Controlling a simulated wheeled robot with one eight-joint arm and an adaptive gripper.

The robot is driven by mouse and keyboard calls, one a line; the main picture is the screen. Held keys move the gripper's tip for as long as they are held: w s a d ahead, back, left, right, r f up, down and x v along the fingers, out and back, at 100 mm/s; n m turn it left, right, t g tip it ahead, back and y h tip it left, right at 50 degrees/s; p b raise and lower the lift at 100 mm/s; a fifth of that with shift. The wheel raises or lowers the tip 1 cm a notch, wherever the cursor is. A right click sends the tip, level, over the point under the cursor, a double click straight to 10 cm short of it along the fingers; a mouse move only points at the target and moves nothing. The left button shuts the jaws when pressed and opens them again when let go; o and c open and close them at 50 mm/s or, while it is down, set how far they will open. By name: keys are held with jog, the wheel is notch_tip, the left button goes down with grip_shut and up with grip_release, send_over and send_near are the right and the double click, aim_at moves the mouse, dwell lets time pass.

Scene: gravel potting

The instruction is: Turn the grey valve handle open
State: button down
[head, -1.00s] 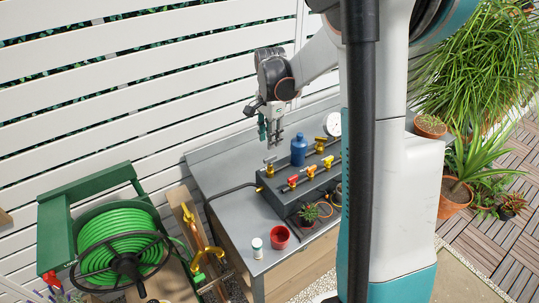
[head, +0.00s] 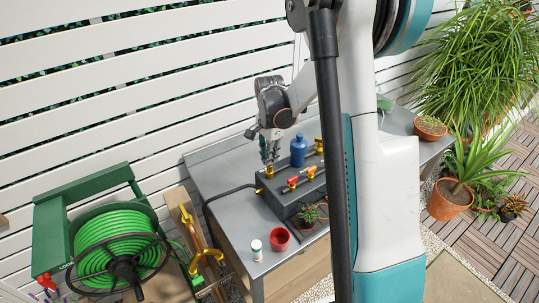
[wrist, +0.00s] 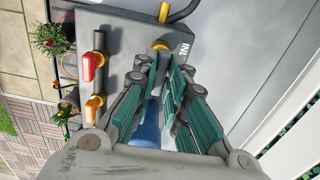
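The grey valve handle is mostly hidden by my fingers. Its brass valve body (wrist: 161,46) shows just beyond my fingertips in the wrist view, and in the head view (head: 269,171) right under them. My gripper (head: 269,160) points down at this valve, at the left end of the dark manifold box (head: 283,205). In the wrist view my gripper (wrist: 161,66) has its teal-padded fingers on either side of the valve's line, with a narrow gap between them. I cannot tell whether they touch the handle.
A red-handled valve (head: 292,181) and an orange-yellow one (head: 311,171) stand close by. A blue bottle (head: 299,151) is behind. A red cup (head: 279,239), a white jar (head: 256,250) and a small potted plant (head: 308,215) stand in front.

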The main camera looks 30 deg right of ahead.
jog(key=shift+n, duration=0.3)
jog(key=n+b, duration=0.1)
jog(key=n, duration=0.2)
jog(key=shift+n, duration=0.3)
jog(key=n+b, duration=0.1)
jog(key=n, duration=0.3)
jog(key=shift+n, duration=0.3)
jog(key=n+b, duration=0.1)
jog(key=n, duration=0.3)
jog(key=shift+n, duration=2.5)
jog(key=c, duration=1.7)
grip_release()
jog(key=shift+o, duration=0.2)
